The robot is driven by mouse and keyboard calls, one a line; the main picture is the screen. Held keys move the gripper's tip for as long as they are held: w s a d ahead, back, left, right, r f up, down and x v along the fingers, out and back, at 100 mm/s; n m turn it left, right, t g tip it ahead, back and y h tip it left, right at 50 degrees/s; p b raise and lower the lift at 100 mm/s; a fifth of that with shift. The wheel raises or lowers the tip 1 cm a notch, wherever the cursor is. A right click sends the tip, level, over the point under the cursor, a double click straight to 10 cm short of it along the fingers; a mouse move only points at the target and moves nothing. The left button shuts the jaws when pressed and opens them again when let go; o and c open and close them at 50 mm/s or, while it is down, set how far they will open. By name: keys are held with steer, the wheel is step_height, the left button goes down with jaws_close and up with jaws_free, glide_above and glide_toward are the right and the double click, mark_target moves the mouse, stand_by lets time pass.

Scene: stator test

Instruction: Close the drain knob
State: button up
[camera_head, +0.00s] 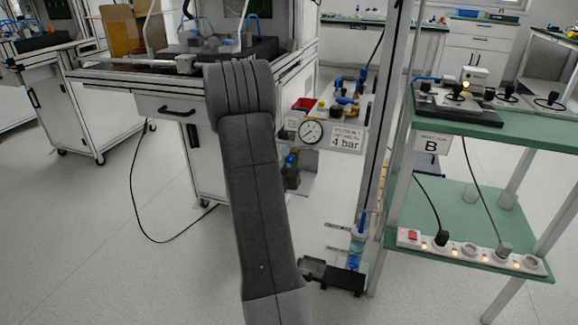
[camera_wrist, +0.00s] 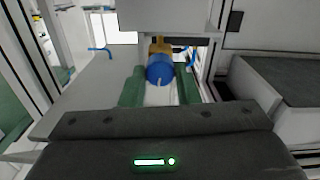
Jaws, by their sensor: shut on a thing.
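A blue round knob (camera_wrist: 159,70), which I take to be the drain knob, shows in the wrist view with a brass fitting (camera_wrist: 160,46) behind it. My gripper (camera_wrist: 160,88) has its green fingers on the left and right sides of this knob and is shut on it. In the head view a small blue part (camera_head: 291,158) shows just right of my arm, below the pressure gauge (camera_head: 311,132). My arm covers most of the gripper there. How far the knob is turned cannot be told.
A "4 bar" sign (camera_head: 346,139) hangs beside the gauge. A workbench with a drawer (camera_head: 175,112) stands left of my arm. A green shelf rack (camera_head: 440,205) with a power strip (camera_head: 470,250) stands at the right. A black cable (camera_head: 140,215) lies on the open floor.

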steer(key=m+b, duration=0.2)
steer(key=m, duration=0.1)
steer(key=shift+f, duration=0.15)
steer(key=m, duration=0.4)
steer(key=shift+m+b, duration=0.3)
steer(key=shift+b, duration=0.1)
steer(key=m, duration=0.4)
steer(key=shift+m, duration=0.3)
steer(key=m, duration=0.4)
steer(key=shift+m, duration=0.3)
steer(key=o, duration=1)
steer(key=shift+c, duration=0.2)
steer(key=shift+a+r, duration=0.1)
steer(key=shift+r, duration=0.1)
steer(key=p+v, duration=0.2)
steer(key=v, duration=1.2)
